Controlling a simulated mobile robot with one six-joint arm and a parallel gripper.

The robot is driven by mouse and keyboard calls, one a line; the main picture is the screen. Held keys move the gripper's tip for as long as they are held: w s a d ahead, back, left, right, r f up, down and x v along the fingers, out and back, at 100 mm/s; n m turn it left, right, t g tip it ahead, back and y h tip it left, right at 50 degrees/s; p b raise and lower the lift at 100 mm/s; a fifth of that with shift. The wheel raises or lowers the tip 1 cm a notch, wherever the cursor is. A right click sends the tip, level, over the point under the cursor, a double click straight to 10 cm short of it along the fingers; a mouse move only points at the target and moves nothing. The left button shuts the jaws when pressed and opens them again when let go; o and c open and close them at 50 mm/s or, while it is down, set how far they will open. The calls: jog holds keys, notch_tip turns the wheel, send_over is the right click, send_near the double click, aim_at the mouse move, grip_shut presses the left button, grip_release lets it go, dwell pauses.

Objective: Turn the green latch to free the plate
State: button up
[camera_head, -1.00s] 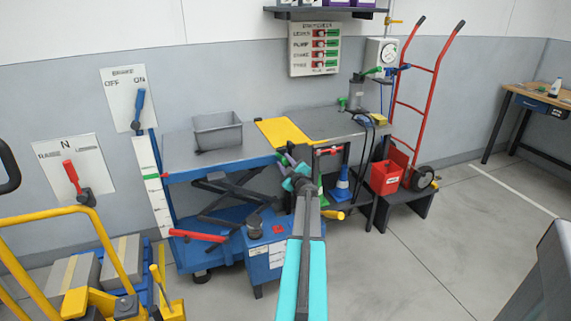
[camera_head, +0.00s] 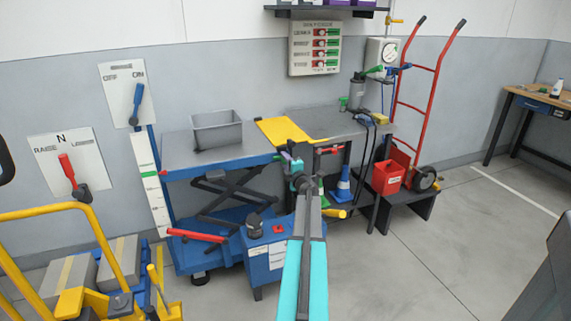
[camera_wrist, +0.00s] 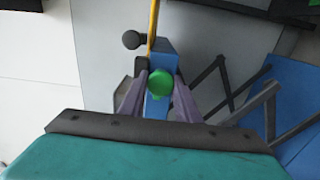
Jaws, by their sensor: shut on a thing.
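The green latch (camera_wrist: 159,88) shows as a round green knob on a blue upright part in the wrist view. My gripper (camera_wrist: 158,92) has its purple-grey fingers shut on the knob, one at each side. The yellow plate (camera_head: 283,131) lies flat between the blue lift table (camera_head: 178,152) and the dark bench (camera_head: 328,122). In the wrist view the plate (camera_wrist: 153,28) shows nearly edge-on, beyond the latch. In the head view my gripper (camera_head: 297,160) is at the lift table's right end, below the plate; my wrist hides most of the latch there.
A grey bin (camera_head: 217,131) stands on the lift table. A red bar (camera_head: 197,236) sticks out low in front. A blue box (camera_head: 268,251) stands below my gripper. A red bucket (camera_head: 388,176) and hand truck (camera_head: 415,110) are at the right. The right floor is clear.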

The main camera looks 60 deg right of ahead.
dwell(0.3)
jog(key=o, duration=1)
jog(key=shift+s+a, duration=0.1)
jog(key=shift+s, duration=0.05)
jog(key=shift+v, duration=6.75)
jog(key=shift+p, duration=0.3)
